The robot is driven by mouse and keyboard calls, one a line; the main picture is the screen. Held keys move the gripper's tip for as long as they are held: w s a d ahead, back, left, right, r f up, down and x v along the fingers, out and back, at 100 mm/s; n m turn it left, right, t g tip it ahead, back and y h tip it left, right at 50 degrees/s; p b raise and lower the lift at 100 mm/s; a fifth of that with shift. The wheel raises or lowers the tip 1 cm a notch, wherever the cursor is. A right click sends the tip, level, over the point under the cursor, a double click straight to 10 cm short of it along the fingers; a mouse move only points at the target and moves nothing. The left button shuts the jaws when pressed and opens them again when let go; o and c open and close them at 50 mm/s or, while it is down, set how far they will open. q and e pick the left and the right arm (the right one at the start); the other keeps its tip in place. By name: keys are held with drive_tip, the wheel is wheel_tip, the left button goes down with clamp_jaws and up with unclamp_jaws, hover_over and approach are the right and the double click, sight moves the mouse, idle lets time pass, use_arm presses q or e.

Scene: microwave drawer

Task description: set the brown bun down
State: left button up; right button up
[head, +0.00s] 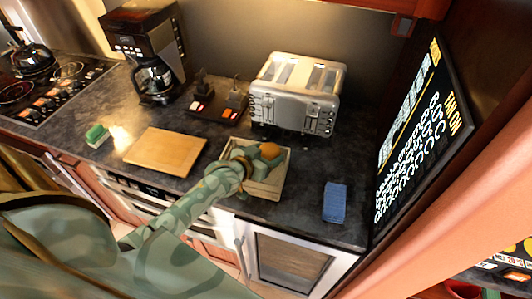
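The brown bun (270,151) shows as a small orange-brown shape at the tip of my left gripper (262,158). The gripper is over a shallow, light wooden tray (264,189) on the dark counter. Its fingers and hand hide part of the bun and part of the tray. I cannot tell whether the fingers are closed on the bun, or whether the bun touches the tray floor. My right gripper is not in view.
A silver toaster (295,95) stands behind the tray. A wooden board (166,151) lies left of it, and a blue block (335,202) lies right. A green sponge (97,135), coffee maker (148,50) and stove (40,85) are further left. A dark screen (425,130) stands at right.

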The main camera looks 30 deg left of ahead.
use_arm(q)
drive_tip(key=o, duration=0.3)
drive_tip(key=shift+r, duration=0.1)
drive_tip(key=shift+r, duration=0.25)
drive_tip(key=p+v, duration=0.2)
drive_tip(key=v, duration=1)
